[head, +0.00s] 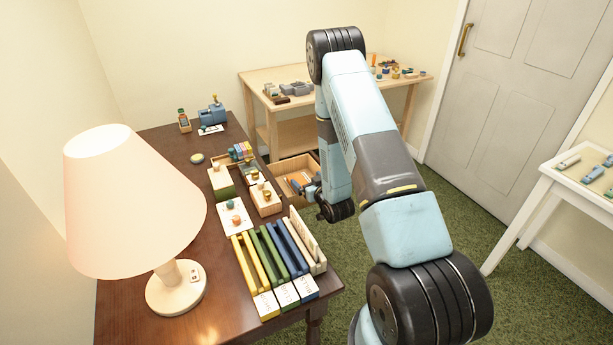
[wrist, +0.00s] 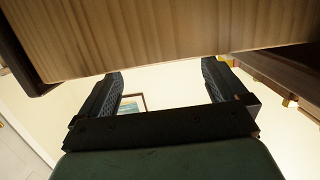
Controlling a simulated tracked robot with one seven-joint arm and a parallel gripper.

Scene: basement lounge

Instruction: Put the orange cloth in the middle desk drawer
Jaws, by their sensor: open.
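An open, pale wooden drawer (head: 285,165) sticks out from the far right side of the dark desk (head: 150,250) in the head view. I cannot tell from here whether it is the middle one. A small orange patch (head: 297,181) shows inside it; it may be the orange cloth, but it is too small to be sure. My gripper (wrist: 165,85) is open in the wrist view with nothing between its fingers. A wooden panel (wrist: 170,30) fills the top of that view, close to the fingertips. In the head view my gripper is at the drawer, partly hidden by my arm.
A lamp (head: 135,200), coloured upright trays (head: 272,255) and small boxes (head: 265,197) crowd the desk. A wooden side table (head: 265,90) with small items stands behind. A white table (head: 560,190) is at right. Green carpet (head: 450,235) is clear before the door (head: 520,100).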

